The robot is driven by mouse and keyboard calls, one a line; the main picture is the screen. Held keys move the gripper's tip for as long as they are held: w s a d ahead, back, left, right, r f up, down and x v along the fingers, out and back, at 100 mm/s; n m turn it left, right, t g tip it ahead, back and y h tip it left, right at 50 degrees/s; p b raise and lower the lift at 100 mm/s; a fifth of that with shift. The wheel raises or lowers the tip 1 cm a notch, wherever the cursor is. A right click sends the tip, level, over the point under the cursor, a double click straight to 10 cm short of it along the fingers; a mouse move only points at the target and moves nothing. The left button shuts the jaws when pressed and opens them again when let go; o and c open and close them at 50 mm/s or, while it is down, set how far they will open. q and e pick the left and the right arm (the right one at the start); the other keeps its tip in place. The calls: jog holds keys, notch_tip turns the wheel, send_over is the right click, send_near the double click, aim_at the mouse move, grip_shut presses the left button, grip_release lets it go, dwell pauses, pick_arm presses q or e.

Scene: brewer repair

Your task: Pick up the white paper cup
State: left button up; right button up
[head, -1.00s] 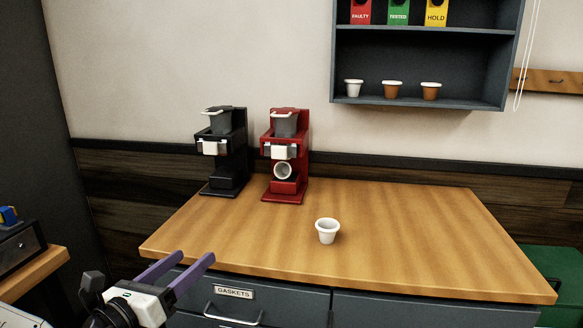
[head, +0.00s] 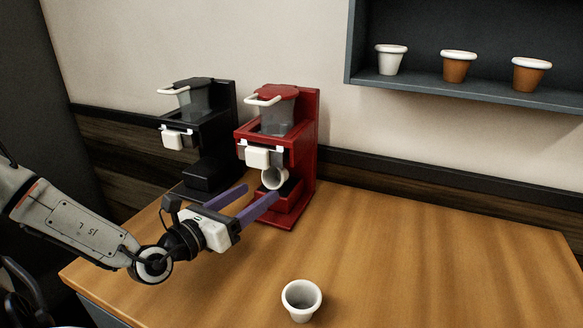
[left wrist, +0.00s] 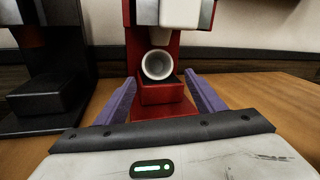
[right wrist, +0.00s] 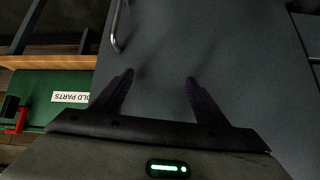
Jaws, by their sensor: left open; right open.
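A white cup (head: 275,178) lies tipped on its side in the red brewer (head: 301,160), its open mouth facing out; it also shows in the left wrist view (left wrist: 158,65). My left gripper (head: 260,193) is open and empty, just in front of the red brewer. In the left wrist view its fingers (left wrist: 161,82) point at the brewer, with the tipped cup between and beyond them. A second white cup (head: 301,301) stands upright on the wooden counter, nearer me. My right gripper (right wrist: 159,77) is open and empty before a dark grey surface, seen only in the right wrist view.
A black brewer (head: 208,145) stands left of the red one. A wall shelf (head: 470,92) holds a white cup (head: 391,60) and two brown cups with white rims. The counter's right side (head: 450,260) is clear. A green bin (right wrist: 62,105) shows in the right wrist view.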

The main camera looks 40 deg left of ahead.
aim_at(279, 177)
pick_arm(q)
jog(key=shift+w+a+r, duration=0.1)
jog(key=shift+w+r, duration=0.05)
jog(key=shift+w, duration=0.9)
jog(key=shift+w+a+p, duration=0.2)
jog(key=shift+w+p, duration=0.15)
jog(key=shift+w, duration=2.8)
jog(key=c, duration=1)
